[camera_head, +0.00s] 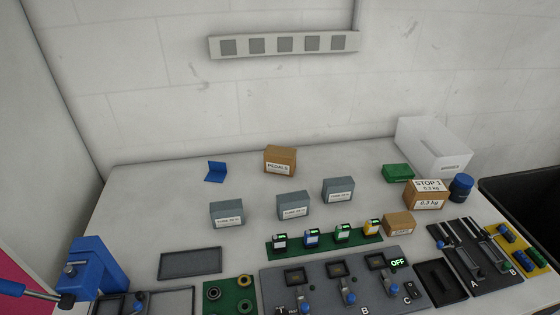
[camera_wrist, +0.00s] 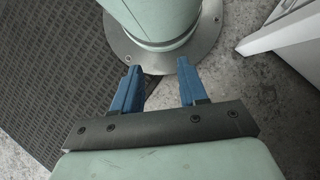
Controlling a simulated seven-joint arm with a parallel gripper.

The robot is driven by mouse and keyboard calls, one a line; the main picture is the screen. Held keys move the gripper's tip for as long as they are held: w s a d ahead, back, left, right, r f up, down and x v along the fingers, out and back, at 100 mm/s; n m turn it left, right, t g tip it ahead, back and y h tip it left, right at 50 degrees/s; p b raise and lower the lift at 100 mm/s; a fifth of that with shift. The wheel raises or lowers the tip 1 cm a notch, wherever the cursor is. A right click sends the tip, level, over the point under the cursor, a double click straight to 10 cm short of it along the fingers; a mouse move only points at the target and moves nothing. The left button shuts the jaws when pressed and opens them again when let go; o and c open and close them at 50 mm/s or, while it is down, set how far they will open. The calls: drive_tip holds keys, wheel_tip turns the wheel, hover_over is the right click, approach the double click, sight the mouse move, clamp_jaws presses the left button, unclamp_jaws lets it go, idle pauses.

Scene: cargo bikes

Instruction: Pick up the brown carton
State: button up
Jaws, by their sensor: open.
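Three brown cartons stand on the bench in the head view. A brown carton labelled PEDALS (camera_head: 280,161) is at the back centre. A wider brown carton marked STOP 1 and 0.3 kg (camera_head: 411,201) is at the right, and a small brown carton (camera_head: 398,224) with a label that seems to read CAPS sits just left of and in front of it. My gripper (camera_wrist: 158,67) shows in the wrist view with its two blue fingers apart and nothing between them. It points at the floor and my round base, away from the cartons. The gripper does not show in the head view.
Several grey boxes (camera_head: 294,205) stand mid-bench. A white bin (camera_head: 432,150), a green box (camera_head: 398,173) and a blue jar (camera_head: 461,187) are at the right. A green strip (camera_head: 325,241) with small devices and a grey switch panel (camera_head: 345,281) are in front. The back left is mostly clear.

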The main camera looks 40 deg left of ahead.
idle(0.3)
drive_tip(key=o, duration=1.1)
drive_tip(key=shift+c, duration=0.2)
